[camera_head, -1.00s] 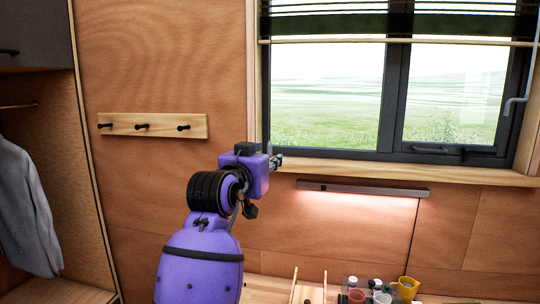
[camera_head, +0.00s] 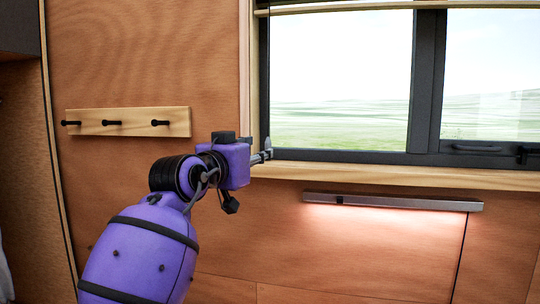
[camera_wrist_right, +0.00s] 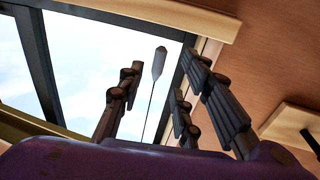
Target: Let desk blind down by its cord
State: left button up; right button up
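The desk blind (camera_head: 400,3) is raised, and only its lower edge shows at the top of the window in the head view. My right gripper (camera_head: 264,154) is at the window's lower left corner. In the right wrist view my right gripper (camera_wrist_right: 162,70) is open, with its dark fingers apart on both sides. A pale grey cord pull (camera_wrist_right: 158,63) on a thin cord shows in the gap between the fingers. I cannot tell whether either finger touches it. My left gripper is not in view.
The window sill (camera_head: 390,175) runs right of my gripper, with a lit lamp bar (camera_head: 390,201) below it. A wooden peg rail (camera_head: 128,121) is on the wall at left. The wall between rail and window is clear.

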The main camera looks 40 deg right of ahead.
jog(key=p+x, duration=0.1)
jog(key=x, duration=0.5)
jog(key=shift+w+d+r, duration=0.1)
jog(key=shift+w+d, duration=0.05)
jog(key=shift+d, duration=0.25)
jog(key=shift+c, duration=0.5)
grip_shut()
